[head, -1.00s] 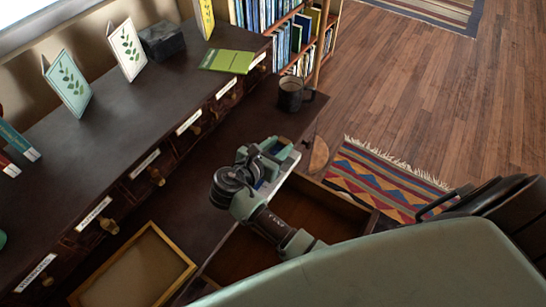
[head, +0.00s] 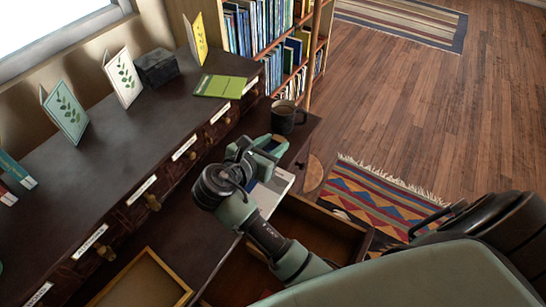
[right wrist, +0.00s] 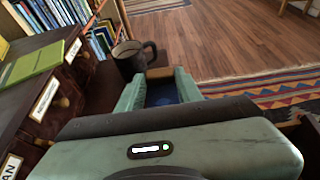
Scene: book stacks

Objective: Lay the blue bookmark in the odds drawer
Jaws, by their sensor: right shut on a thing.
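My right gripper (head: 266,149) is over the right end of the dark desk, near the mug. It is shut on the blue bookmark (right wrist: 163,93), which shows only as a blue patch between the fingers in the right wrist view. The rest of the bookmark is hidden by the gripper. An open wooden drawer (head: 325,231) lies below and to the right of my forearm, partly covered by it. I cannot read a label on it. A row of small labelled drawers (head: 185,147) runs along the raised shelf. My left gripper is not in view.
A dark mug (head: 287,118) stands just beyond my right gripper. A pale flat item (head: 272,189) lies beneath the gripper. A wood-framed tray (head: 145,283) is at the lower left. Cards and a green booklet (head: 221,86) are on the shelf.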

